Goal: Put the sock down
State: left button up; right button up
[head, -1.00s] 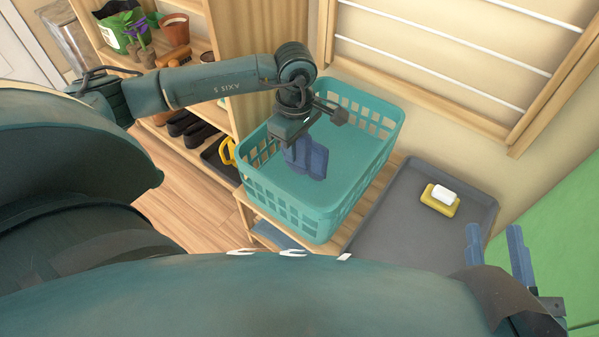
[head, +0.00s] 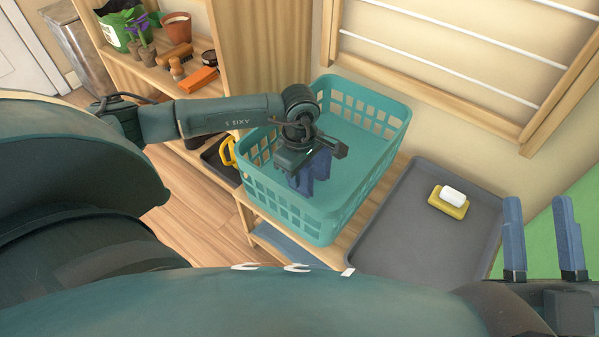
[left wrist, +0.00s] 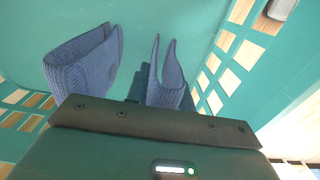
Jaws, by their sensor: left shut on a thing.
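My left gripper (head: 307,182) reaches down inside the teal laundry basket (head: 290,212), between its walls, with its blue fingers pointing at the basket floor. In the left wrist view the two blue ribbed fingers (left wrist: 125,68) stand apart. A small dark teal piece between them, low near the palm, seems to be the sock (left wrist: 139,86); most of it is hidden. In the head view the sock cannot be made out behind the gripper. My right gripper (head: 537,200) is at the right edge, its two blue fingers apart and nothing between them.
The basket stands on a wooden bench (head: 246,212). A grey tray (head: 415,225) is beside it on the right, with white soap on a yellow sponge (head: 448,205). A wooden shelf (head: 150,70) with pots and tools stands at the left. A drying rack (head: 450,70) hangs behind.

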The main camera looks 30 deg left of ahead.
pick_arm(q)
jog(key=o, duration=0.5)
jog(key=shift+f, duration=0.15)
jog(key=o, duration=0.5)
jog(key=shift+c, duration=0.2)
